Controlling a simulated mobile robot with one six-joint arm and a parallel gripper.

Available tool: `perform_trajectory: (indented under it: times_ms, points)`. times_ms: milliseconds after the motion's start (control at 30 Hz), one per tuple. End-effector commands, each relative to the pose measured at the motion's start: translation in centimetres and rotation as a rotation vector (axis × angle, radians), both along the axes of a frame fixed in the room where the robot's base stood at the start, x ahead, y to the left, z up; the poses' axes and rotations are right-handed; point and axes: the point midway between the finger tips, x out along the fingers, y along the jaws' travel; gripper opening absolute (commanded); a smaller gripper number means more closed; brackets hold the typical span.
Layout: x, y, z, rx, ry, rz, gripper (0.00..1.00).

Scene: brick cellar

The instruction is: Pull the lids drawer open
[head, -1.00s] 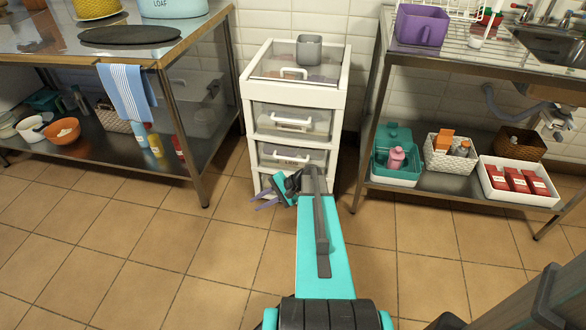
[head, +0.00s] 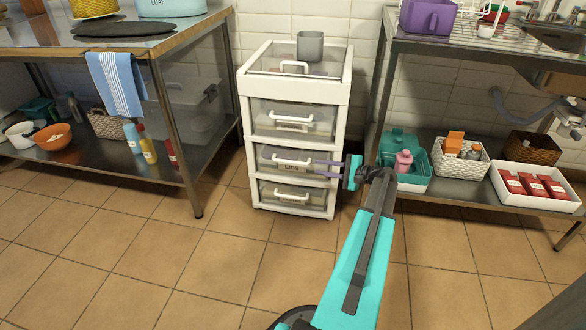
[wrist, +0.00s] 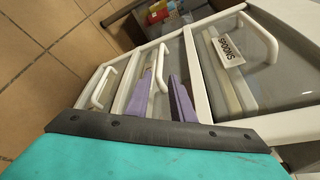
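The fingers are apart. In the wrist view the lids handle (wrist: 160,68) shows in line with the gap between the two purple fingers of my gripper (wrist: 160,76). Contact with the handle cannot be made out.
Above is the spoons drawer (head: 262,113); below is another drawer (head: 268,190) with its own handle. A grey cup (head: 310,47) stands on top of the unit. Steel tables flank it, the right one's lower shelf holding a teal box (head: 405,182). The tiled floor in front is clear.

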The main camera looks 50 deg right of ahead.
Motion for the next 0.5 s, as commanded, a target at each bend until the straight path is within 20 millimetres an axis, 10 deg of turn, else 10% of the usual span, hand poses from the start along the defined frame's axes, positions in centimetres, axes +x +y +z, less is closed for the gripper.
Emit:
perform_trajectory:
  times_ms: [500]
  points:
    - [0.38, 0.02, -0.12, 0.001, -0.001, -0.001, 0.22]
